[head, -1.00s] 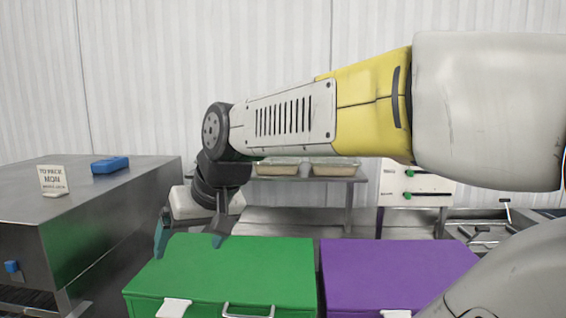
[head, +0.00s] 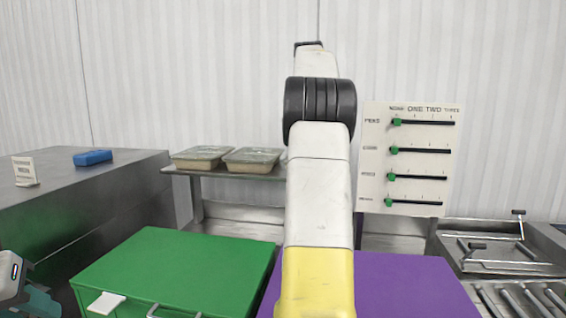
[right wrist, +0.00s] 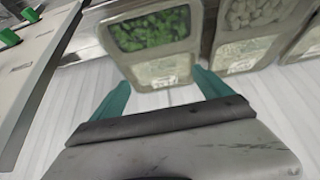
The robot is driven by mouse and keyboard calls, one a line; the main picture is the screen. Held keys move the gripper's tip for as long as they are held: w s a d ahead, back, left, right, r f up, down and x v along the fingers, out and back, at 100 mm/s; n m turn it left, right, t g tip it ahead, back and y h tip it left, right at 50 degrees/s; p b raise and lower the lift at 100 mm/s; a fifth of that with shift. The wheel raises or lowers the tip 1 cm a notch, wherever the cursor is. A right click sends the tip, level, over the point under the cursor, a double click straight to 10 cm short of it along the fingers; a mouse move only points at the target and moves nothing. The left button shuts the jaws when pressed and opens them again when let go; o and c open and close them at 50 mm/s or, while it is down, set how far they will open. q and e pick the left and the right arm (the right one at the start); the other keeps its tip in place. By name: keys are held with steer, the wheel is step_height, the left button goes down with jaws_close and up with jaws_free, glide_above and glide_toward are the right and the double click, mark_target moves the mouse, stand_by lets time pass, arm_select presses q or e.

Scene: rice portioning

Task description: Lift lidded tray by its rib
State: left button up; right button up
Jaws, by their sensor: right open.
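Two lidded trays stand side by side on the steel shelf at the back in the head view, a left tray (head: 200,157) and a right tray (head: 252,160). My right arm reaches away over the bins, and its fingers are hidden in this view. In the right wrist view my right gripper (right wrist: 161,77) is open and empty, its teal fingers apart. Beyond them is a tray (right wrist: 155,42) with green and pale contents. I cannot tell the distance to it, and no rib is clear. My left gripper (head: 35,300) is partly cut off at the lower left.
A green bin (head: 180,272) and a purple bin (head: 405,285) stand in front. A white board with green sliders (head: 418,160) is right of the arm. A steel table (head: 90,205) is at left, with a blue block (head: 93,157). Metal rollers (head: 520,297) are at right.

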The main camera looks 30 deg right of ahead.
steer(key=x, duration=0.7)
steer(key=shift+w+d+f, duration=0.1)
steer(key=shift+w+d, duration=0.2)
steer(key=shift+d, duration=0.1)
steer(key=c, duration=1.3)
steer(key=shift+c, duration=0.2)
